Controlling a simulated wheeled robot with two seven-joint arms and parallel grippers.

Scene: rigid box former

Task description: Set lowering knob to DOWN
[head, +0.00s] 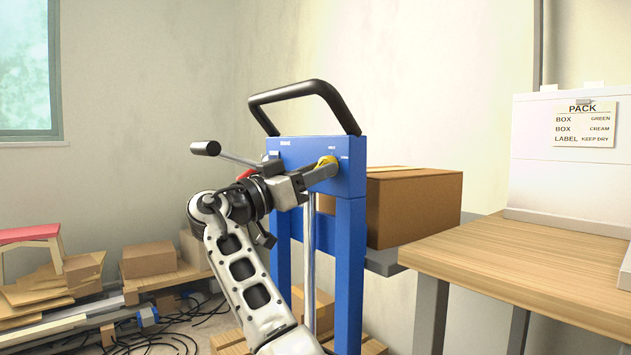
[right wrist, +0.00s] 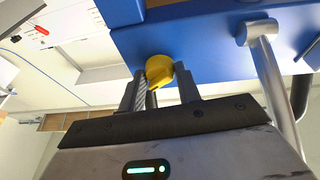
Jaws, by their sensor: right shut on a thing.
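The yellow lowering knob (head: 327,161) is on the front of the blue lifter's top panel (head: 300,151), near its right side. My right gripper (head: 318,173) reaches it from the front left and is shut on it. In the right wrist view the yellow knob (right wrist: 160,70) sits between the two fingers of my right gripper (right wrist: 163,88), its pointed part toward the palm. The small marks on the panel are too small to read, so I cannot tell which setting the knob is at. My left gripper is not in view.
A lever with a black grip (head: 206,148) sticks out left of the panel, close to my arm. A black handle (head: 308,92) tops the lifter. A brown box (head: 415,205) rests behind it. A wooden table (head: 530,265) stands at right. Cables and cartons lie at left.

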